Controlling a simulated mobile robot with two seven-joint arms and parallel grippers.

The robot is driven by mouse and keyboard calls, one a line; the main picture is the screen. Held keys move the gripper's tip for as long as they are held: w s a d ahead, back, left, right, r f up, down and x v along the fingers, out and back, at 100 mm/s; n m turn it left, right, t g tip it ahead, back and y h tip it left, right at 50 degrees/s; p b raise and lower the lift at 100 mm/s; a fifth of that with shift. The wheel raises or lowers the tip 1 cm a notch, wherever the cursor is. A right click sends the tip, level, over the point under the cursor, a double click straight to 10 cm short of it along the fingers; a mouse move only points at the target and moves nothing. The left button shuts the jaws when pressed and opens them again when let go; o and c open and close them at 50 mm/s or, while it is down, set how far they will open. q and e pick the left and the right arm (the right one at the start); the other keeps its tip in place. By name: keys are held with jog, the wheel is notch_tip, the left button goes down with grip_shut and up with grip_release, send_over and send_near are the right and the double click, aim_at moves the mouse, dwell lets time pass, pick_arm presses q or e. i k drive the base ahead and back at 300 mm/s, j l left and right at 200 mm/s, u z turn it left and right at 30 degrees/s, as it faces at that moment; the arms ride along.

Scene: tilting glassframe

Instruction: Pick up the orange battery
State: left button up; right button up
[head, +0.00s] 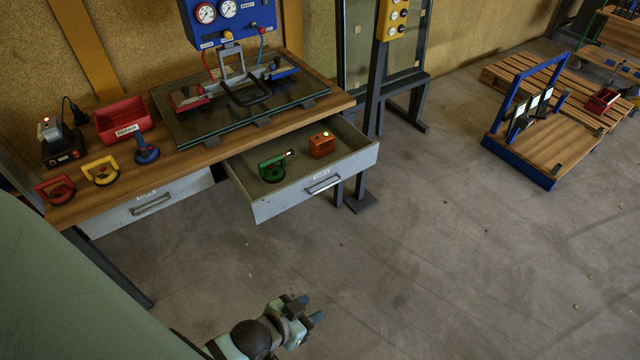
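The orange battery (321,146) is a small block with a light spot on top. It lies in the open right drawer (283,205) of the workbench, toward the drawer's right side. My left gripper (311,308) is low in the head view, over the floor and well apart from the drawer and battery. Its two fingers stand apart with nothing visible between them. My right gripper is not in view.
A green suction-cup tool (273,168) lies left of the battery in the drawer. The workbench (200,157) holds a glass pane (215,125), a red bin (124,120) and several suction-cup tools. A blue-framed cart (545,150) stands at right. The middle floor is clear.

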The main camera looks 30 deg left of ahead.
aim_at(321, 145)
jog(key=u, duration=0.7)
jog(key=i+u, duration=0.3)
jog(key=u, duration=0.15)
jog(key=i+u, duration=0.4)
jog(key=i+l+u, duration=0.15)
jog(key=u, duration=0.3)
jog(key=i+l, duration=0.55)
jog(key=i+j+u, duration=0.05)
